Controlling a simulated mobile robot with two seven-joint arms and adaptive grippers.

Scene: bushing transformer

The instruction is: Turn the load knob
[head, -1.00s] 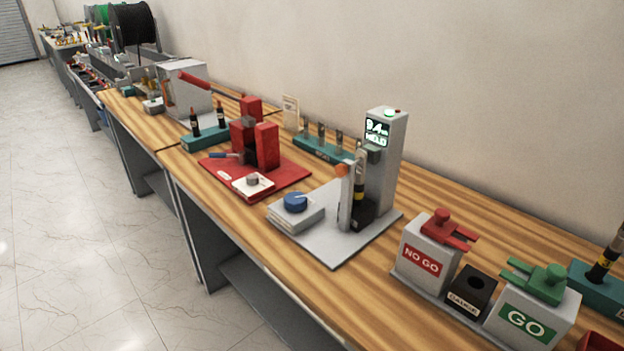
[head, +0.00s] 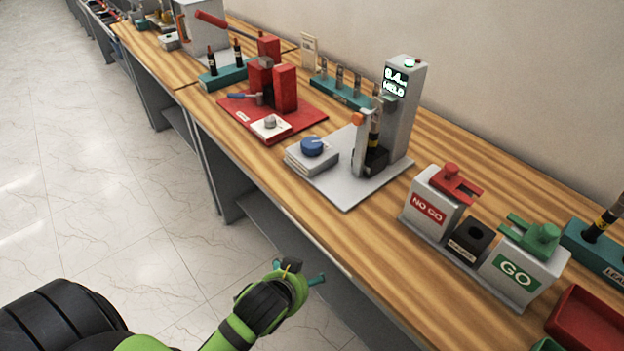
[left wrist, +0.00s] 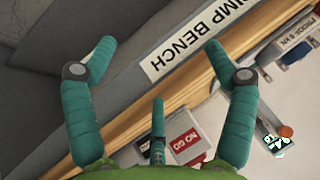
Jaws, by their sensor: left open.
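A blue knob (head: 312,146) sits on a low grey box (head: 312,160) at the front left of a grey tester plate (head: 348,191). A second, small grey knob (head: 270,122) sits on a white block on the red plate to its left. My left gripper (head: 304,272) is open and empty, beside the bench's front edge, below and in front of the blue knob and well apart from it. In the left wrist view its teal fingers (left wrist: 160,60) are spread, with nothing between them. My right gripper is not in view.
A tester column (head: 404,110) with a lit display stands behind the knob box. NO GO (head: 428,207) and GO (head: 517,272) gauge blocks stand to the right. The bench front (left wrist: 175,45) crosses the left wrist view. Bare wood lies in front of the tester plate.

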